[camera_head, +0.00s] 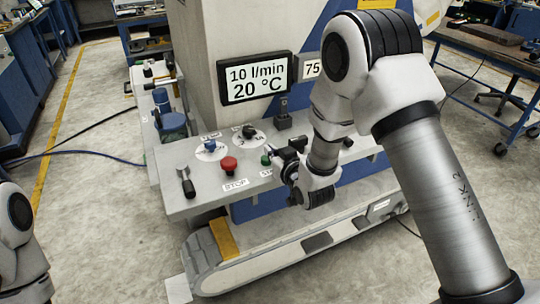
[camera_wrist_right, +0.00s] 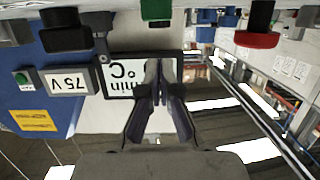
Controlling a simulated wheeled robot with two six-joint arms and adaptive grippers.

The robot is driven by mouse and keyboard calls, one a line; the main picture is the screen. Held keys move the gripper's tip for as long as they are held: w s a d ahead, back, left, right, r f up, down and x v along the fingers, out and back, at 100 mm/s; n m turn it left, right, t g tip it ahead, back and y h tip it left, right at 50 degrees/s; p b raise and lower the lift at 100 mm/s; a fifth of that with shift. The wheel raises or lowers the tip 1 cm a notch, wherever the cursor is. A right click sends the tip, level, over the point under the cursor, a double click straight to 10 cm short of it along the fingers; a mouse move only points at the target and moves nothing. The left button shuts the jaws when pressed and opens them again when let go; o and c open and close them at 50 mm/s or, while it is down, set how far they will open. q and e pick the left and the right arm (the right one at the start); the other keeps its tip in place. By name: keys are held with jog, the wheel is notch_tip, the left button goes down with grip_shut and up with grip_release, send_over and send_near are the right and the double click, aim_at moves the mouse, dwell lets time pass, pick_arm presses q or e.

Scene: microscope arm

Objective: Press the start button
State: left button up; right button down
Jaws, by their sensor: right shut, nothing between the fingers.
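The green start button (camera_head: 266,160) sits on the front of the grey control panel (camera_head: 225,188), right of the red stop button (camera_head: 229,165). Its label is partly hidden by my right gripper (camera_head: 284,160), which is just to the right of the button. In the right wrist view, which looks upside down, the green button (camera_wrist_right: 157,10) is at the top edge and the red button (camera_wrist_right: 258,38) at the upper right. My right gripper (camera_wrist_right: 162,75) is shut and empty, its fingertips apart from the green button in that picture. My left gripper is out of view.
A lever (camera_head: 186,182) stands at the panel's left end, and blue (camera_head: 211,145) and black (camera_head: 249,131) knobs are behind the buttons. A display (camera_head: 256,78) reads 10 l/min, 20 °C. A tracked base (camera_head: 255,265) lies below the panel.

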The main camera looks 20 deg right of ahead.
jog(key=b+v, duration=0.1)
jog(key=v, duration=0.7)
jog(key=shift+w+d+f, duration=0.1)
